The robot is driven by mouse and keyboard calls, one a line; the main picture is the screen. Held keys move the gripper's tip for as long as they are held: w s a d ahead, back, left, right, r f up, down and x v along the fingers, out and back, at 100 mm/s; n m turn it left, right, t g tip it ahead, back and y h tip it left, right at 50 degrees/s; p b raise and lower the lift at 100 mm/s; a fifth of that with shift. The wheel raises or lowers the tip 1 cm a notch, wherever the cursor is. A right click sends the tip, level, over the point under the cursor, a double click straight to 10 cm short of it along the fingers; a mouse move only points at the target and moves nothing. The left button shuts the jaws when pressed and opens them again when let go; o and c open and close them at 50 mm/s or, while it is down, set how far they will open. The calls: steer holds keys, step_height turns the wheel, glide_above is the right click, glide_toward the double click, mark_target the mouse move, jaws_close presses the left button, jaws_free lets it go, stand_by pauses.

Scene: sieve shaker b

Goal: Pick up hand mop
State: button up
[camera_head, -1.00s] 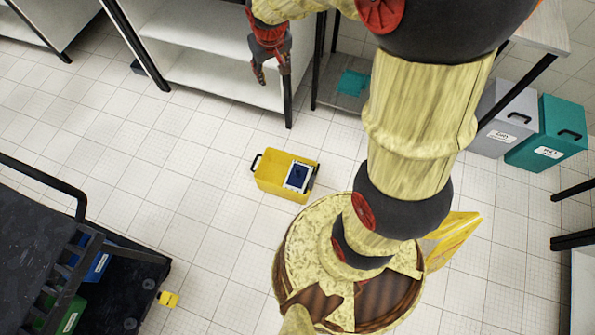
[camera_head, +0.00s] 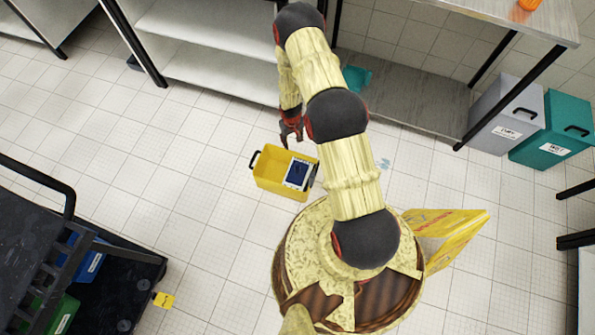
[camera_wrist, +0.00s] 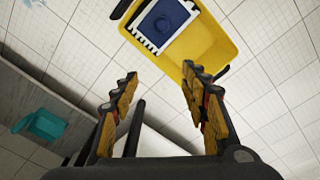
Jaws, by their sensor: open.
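A yellow bucket (camera_head: 268,180) stands on the floor near the middle. A dark blue and white flat item (camera_head: 298,173) shows at its right side; it may be the hand mop, but I cannot tell. In the wrist view the yellow bucket (camera_wrist: 207,48) is at the top, with the blue and white item (camera_wrist: 163,22) in it. My gripper (camera_head: 291,139) is open and empty, pointing down by the bucket's far edge. In the wrist view its fingers (camera_wrist: 159,76) are spread just below the bucket. A teal item (camera_head: 357,79) lies farther back, under the table.
A white shelf unit (camera_head: 205,65) and a metal table (camera_head: 490,12) stand at the back. Grey (camera_head: 508,110) and teal (camera_head: 556,130) bins are at right. A yellow sign (camera_head: 450,232) stands at right. A dark cart (camera_head: 110,285) is at lower left. Floor left of the bucket is clear.

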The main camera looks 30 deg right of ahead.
mark_target(298, 165)
steer(key=s+f, duration=0.1)
steer(key=f, duration=0.3)
steer(key=s+f+b, duration=0.1)
steer(key=s+f, duration=0.1)
steer(key=f, duration=0.2)
steer(key=s+a+f, duration=0.1)
steer(key=s+f, duration=0.1)
steer(key=f, duration=0.3)
steer(key=shift+s+b, duration=0.15)
steer(key=shift+b, duration=0.2)
steer(key=shift+d+f+b, duration=0.15)
steer(key=shift+f+b, duration=1.45)
steer(key=shift+f, duration=1.1)
steer(key=shift+r, duration=0.1)
steer(key=shift+c, duration=0.4)
jaws_close()
